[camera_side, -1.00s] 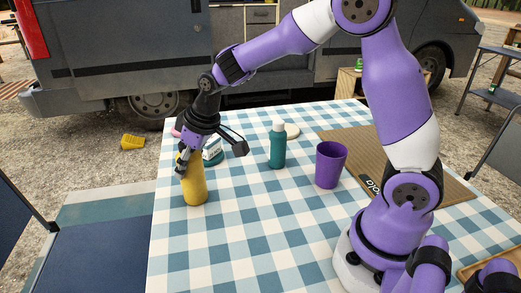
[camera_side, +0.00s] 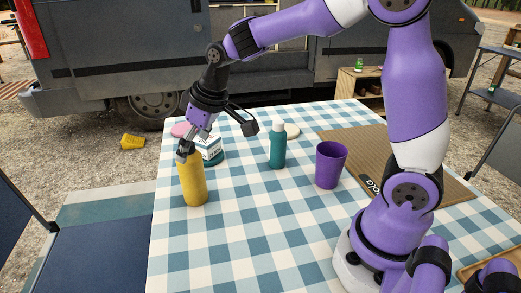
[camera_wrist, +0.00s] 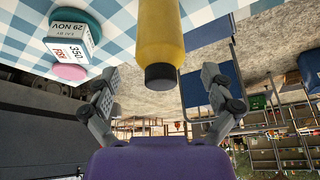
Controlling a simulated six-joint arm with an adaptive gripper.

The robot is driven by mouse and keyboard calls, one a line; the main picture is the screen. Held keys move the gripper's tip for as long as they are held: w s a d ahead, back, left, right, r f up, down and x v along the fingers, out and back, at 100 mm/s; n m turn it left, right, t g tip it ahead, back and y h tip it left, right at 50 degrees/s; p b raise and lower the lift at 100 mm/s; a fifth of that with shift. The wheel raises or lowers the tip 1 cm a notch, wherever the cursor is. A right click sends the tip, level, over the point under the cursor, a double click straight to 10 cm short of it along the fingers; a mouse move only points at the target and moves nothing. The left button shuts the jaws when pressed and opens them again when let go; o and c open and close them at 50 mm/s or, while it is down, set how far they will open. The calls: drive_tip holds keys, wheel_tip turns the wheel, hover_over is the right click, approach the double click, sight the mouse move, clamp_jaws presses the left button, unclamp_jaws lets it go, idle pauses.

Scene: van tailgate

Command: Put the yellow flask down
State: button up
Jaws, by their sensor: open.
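The yellow flask (camera_side: 192,180) stands upright on the checked tablecloth near the table's left edge. Its dark cap is mostly hidden behind my fingers in the side view. In the wrist view the flask (camera_wrist: 161,40) shows with its dark cap pointing toward my gripper, between the lines of the two fingers and apart from them. My gripper (camera_side: 192,147) is at the top of the flask, tilted. In the wrist view my gripper (camera_wrist: 160,108) has its fingers spread wide with nothing between them.
A white labelled box (camera_side: 209,147) on a teal round item stands just behind the flask, with a pink disc (camera_side: 181,130) beyond. A teal bottle (camera_side: 277,147) and purple cup (camera_side: 330,164) stand to the right. The front of the tablecloth (camera_side: 245,235) is clear.

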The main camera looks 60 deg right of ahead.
drive_tip(key=a+v, duration=0.1)
drive_tip(key=v, duration=0.5)
drive_tip(key=s+d+f+m+t+h, duration=0.1)
drive_tip(key=s+d+m, duration=0.1)
drive_tip(key=s, duration=1.3)
drive_tip(key=shift+d+m, duration=0.35)
drive_tip(key=shift+m, duration=0.05)
